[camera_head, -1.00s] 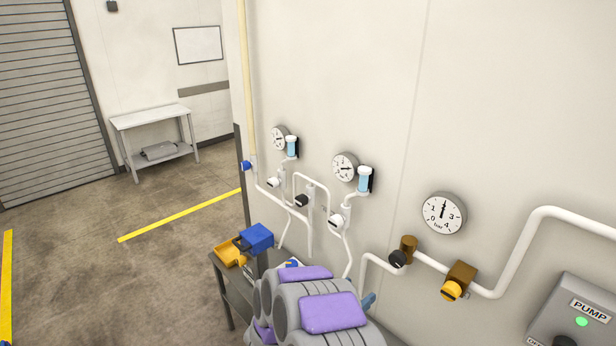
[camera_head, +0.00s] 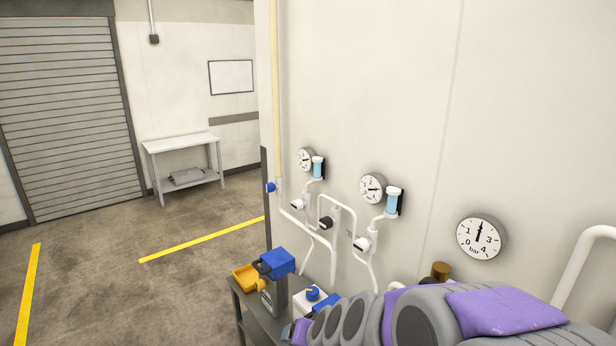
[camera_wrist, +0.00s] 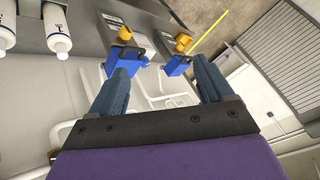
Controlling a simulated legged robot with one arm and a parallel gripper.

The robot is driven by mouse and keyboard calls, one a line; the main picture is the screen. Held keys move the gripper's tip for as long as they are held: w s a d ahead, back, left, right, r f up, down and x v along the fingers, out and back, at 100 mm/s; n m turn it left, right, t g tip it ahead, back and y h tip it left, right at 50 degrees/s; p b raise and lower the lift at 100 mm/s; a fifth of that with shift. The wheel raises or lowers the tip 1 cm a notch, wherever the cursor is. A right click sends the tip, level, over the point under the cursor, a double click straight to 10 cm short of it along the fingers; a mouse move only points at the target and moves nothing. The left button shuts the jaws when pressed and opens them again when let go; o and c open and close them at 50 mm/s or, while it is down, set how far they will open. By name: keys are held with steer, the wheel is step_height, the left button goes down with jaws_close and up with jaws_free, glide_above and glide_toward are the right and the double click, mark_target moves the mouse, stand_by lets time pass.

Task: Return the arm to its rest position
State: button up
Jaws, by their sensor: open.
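My arm (camera_head: 440,315), grey with purple covers, stretches across the lower right of the head view, low in front of the wall pipes. My gripper (camera_wrist: 162,65) shows in the wrist view with its two blue-grey fingers spread apart. Nothing is between the fingers. In the head view the gripper end is near the bench's right part and hard to make out.
Gauges (camera_head: 481,238) and white pipes line the wall. Open floor (camera_head: 130,285) lies left, before a white table (camera_head: 182,143).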

steer(key=s+d+g+h+b, duration=0.1)
steer(key=s+d+g, duration=0.2)
steer(key=s, duration=0.7)
steer(key=s+d+f+n+g+h+b, duration=0.1)
steer(key=s+d+g, duration=0.1)
steer(key=s+d, duration=0.4)
steer(key=s+d+g+h+b, duration=0.1)
steer(key=s+d, duration=0.4)
steer(key=s, duration=1.1)
steer(key=g+b, duration=0.1)
steer(key=g, duration=0.1)
steer(key=shift+d+f+n+g+h, duration=0.15)
steer(key=shift+d+n+g+h, duration=0.15)
steer(key=shift+n, duration=0.1)
steer(key=shift+w+a, duration=0.1)
stand_by(0.7)
